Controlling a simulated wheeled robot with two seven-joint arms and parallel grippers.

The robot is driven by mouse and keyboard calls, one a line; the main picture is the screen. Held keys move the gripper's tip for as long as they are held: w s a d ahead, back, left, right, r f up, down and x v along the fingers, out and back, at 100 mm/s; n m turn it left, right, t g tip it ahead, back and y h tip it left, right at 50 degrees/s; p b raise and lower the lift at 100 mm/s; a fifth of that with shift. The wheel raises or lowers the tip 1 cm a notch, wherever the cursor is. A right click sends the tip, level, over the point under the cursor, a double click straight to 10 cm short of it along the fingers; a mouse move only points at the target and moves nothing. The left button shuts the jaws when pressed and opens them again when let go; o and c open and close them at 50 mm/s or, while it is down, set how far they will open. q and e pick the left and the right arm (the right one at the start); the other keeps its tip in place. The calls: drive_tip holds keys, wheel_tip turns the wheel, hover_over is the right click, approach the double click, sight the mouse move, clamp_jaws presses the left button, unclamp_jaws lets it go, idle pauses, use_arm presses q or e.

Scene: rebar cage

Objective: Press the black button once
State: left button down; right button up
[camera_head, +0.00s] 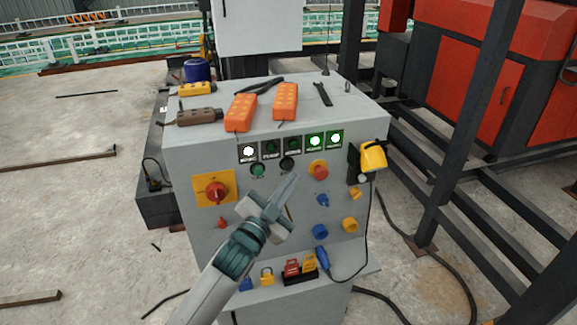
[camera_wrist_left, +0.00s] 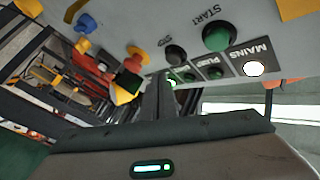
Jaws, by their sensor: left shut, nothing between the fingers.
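The black button (camera_head: 287,163) is on the grey panel of a control cabinet (camera_head: 190,150), between a green button (camera_head: 257,170) and a red mushroom button (camera_head: 319,170). My right gripper is not in view.
A row of indicator lamps (camera_head: 292,145) is above the buttons, some lit white. A red rotary switch (camera_head: 216,190) on a yellow plate is at left. Orange pendants (camera_head: 241,112) lie on the cabinet top. A yellow device (camera_head: 373,155) hangs at the right edge. Dark steel posts stand at right.

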use_arm(q)
drive_tip(key=s, duration=0.2)
drive_tip(key=s+d+p, duration=0.1)
drive_tip(key=shift+s+d, duration=0.1)
drive_tip(key=shift+s, duration=0.3)
idle(0.5)
